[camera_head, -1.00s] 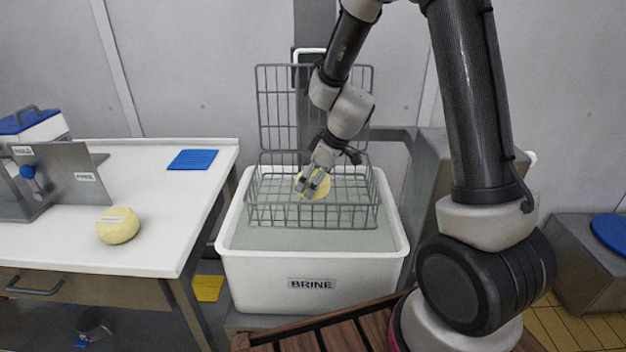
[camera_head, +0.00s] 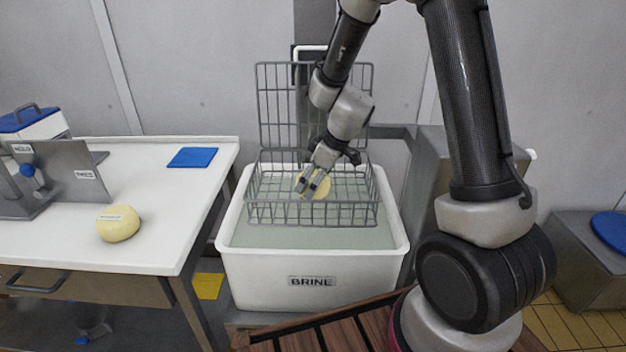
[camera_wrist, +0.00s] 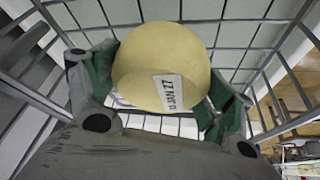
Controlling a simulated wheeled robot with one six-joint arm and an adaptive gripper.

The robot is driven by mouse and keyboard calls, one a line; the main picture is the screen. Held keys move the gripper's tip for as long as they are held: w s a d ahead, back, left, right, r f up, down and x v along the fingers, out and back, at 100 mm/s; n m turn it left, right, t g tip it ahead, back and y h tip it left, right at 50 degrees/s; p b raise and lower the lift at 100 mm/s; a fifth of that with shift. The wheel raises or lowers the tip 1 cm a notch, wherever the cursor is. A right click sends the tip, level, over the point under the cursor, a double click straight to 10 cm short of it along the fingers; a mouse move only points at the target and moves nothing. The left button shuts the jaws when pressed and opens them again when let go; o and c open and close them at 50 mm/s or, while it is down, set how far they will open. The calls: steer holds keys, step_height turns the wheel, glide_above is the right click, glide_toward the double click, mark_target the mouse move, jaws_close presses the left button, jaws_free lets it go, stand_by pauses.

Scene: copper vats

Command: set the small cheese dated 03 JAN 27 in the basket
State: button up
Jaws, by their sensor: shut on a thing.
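A small round yellow cheese (camera_wrist: 160,55) is between the fingers of my gripper (camera_wrist: 155,95) in the wrist view. Its white label shows "JAN 27" with a day that looks like 13 or 03; I cannot tell which. The cheese also shows in the head view (camera_head: 319,184), partly behind my gripper (camera_head: 306,187). My gripper is shut on it. Both are within the outline of the grey wire basket (camera_head: 312,214), whose hinged lid (camera_head: 275,110) stands up open. I cannot tell whether the cheese touches the basket floor.
The basket sits in a white vat (camera_head: 255,270) labelled BRINE, with greenish liquid. Another yellow cheese (camera_head: 118,223) with a label lies on the white table (camera_head: 150,245) at left. A blue mat (camera_head: 192,158) and a metal stand (camera_head: 75,170) are on that table.

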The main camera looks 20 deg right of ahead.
steer(key=shift+f, duration=0.35)
stand_by(0.3)
steer(key=o, duration=1.3)
steer(key=shift+c, duration=0.2)
steer(key=shift+r, duration=3.5)
steer(key=s+d+r+m+h, duration=0.1)
steer(key=s+d+r+m, duration=0.2)
steer(key=s, duration=0.6)
steer(key=s+d+r+m+h, duration=0.1)
steer(key=s+d+r+m, duration=0.2)
steer(key=s+d+r, duration=0.4)
steer(key=s+d+r+m+t+h, duration=0.1)
steer(key=s+d+r+m, duration=0.2)
steer(key=s, duration=0.7)
step_height(320, 180, up, 3)
steer(key=shift+s+d+f+m+h, duration=0.1)
steer(key=shift+s+d+m+h, duration=0.25)
steer(key=shift+d, duration=0.6)
